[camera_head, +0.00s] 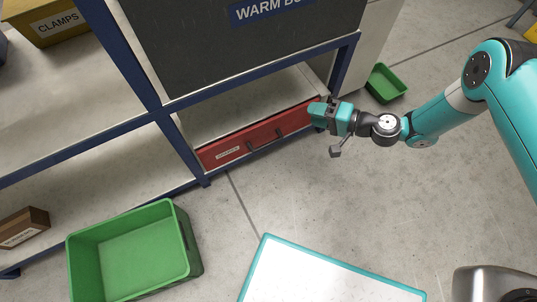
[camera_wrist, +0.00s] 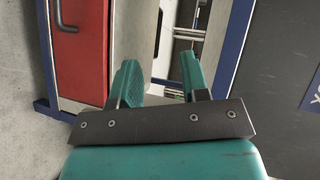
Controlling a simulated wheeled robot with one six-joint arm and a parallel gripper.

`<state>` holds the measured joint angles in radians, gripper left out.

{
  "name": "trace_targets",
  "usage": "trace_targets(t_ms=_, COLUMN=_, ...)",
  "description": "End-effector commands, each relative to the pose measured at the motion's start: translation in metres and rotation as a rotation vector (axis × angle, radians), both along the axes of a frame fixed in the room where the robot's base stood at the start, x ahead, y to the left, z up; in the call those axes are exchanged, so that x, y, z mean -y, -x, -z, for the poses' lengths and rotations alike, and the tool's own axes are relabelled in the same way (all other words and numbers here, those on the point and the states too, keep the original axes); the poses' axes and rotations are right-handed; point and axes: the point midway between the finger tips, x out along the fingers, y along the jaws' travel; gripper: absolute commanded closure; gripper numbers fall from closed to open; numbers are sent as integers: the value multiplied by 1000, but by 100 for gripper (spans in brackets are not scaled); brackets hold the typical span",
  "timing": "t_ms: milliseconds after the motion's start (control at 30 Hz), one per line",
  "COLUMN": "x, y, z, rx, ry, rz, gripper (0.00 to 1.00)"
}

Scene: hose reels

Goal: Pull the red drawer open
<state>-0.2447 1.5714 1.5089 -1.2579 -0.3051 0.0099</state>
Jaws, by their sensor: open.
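The red drawer (camera_head: 232,148) sits low in the blue-framed shelf, with a pale label on its front and a dark handle (camera_head: 265,139) with two posts. Its front looks about level with the shelf frame. My gripper (camera_head: 318,110) is at the drawer's right end, near the shelf's right post, to the right of the handle. In the wrist view the red drawer (camera_wrist: 82,65) is at the left, with part of the handle (camera_wrist: 66,16) at the top left. My gripper's fingers (camera_wrist: 158,82) are apart with nothing held between them, and the handle lies outside them.
A dark panel (camera_head: 250,50) hangs above the drawer. A large green bin (camera_head: 130,255) stands on the floor at lower left, a small green tray (camera_head: 386,83) behind my arm. A teal-edged white board (camera_head: 330,278) is at the bottom. Floor before the drawer is clear.

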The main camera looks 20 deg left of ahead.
Motion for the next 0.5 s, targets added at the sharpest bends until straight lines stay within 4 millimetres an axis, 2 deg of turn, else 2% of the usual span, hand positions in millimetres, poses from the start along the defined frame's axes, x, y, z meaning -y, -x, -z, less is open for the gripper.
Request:
trace_targets(t_ms=33, x=4, y=12, z=60, rx=-43, ry=-28, rz=43, gripper=58)
trace_targets(t_ms=100, x=8, y=24, z=106, rx=-85, ry=-64, rz=103, gripper=58)
trace_targets(t_ms=200, x=16, y=42, z=155, rx=-136, ry=-102, rz=177, gripper=58)
trace_targets(t_ms=333, x=24, y=59, z=192, rx=-177, ry=-128, rz=240, gripper=58)
trace_targets(t_ms=500, x=25, y=65, z=207, rx=-193, ry=-141, rz=267, gripper=58)
